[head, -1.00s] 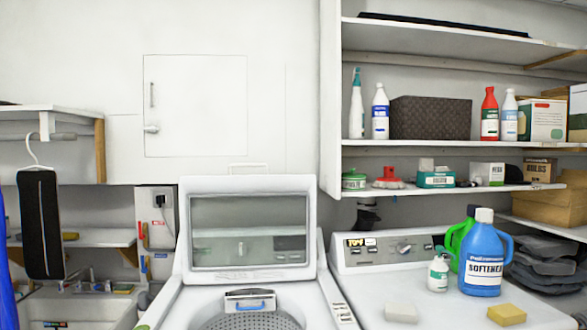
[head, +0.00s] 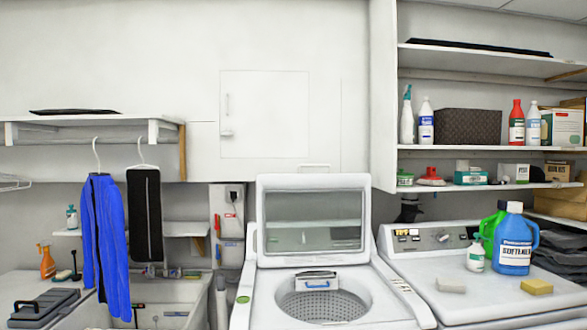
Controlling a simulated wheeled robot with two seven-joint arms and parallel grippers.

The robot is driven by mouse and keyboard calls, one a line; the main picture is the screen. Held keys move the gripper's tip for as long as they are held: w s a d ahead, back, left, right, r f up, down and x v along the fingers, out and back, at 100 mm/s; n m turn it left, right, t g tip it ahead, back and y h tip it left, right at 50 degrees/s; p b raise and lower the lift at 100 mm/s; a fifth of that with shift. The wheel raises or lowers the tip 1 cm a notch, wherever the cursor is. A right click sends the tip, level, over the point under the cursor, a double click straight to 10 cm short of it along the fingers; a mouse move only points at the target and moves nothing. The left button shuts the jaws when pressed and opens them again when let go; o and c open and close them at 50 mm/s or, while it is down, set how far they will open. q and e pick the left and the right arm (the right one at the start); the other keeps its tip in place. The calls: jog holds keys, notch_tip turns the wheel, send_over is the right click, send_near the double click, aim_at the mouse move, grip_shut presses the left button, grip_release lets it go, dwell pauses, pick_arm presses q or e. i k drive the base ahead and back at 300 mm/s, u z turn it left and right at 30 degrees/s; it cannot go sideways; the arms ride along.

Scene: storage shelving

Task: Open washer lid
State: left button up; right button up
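The washer (head: 246,308) is a white top-loader at the lower middle of the head view. Its lid (head: 268,188) stands raised and upright at the back, with a glass window (head: 312,221) in a white frame. The round perforated drum (head: 322,306) is exposed below it. A small white dispenser with a blue handle (head: 317,283) sits at the drum's rear edge. Neither of my grippers shows in the view.
Right of the washer, a white machine (head: 420,281) carries a blue softener jug (head: 515,245), a green jug, a small white bottle and sponges. Shelves (head: 480,148) hang above it. At left are a sink (head: 185,312), hanging blue clothing (head: 104,245) and a grey case (head: 45,308).

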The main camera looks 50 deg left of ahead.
aim_at(298, 182)
jog(key=u, duration=0.9)
jog(key=i, duration=0.25)
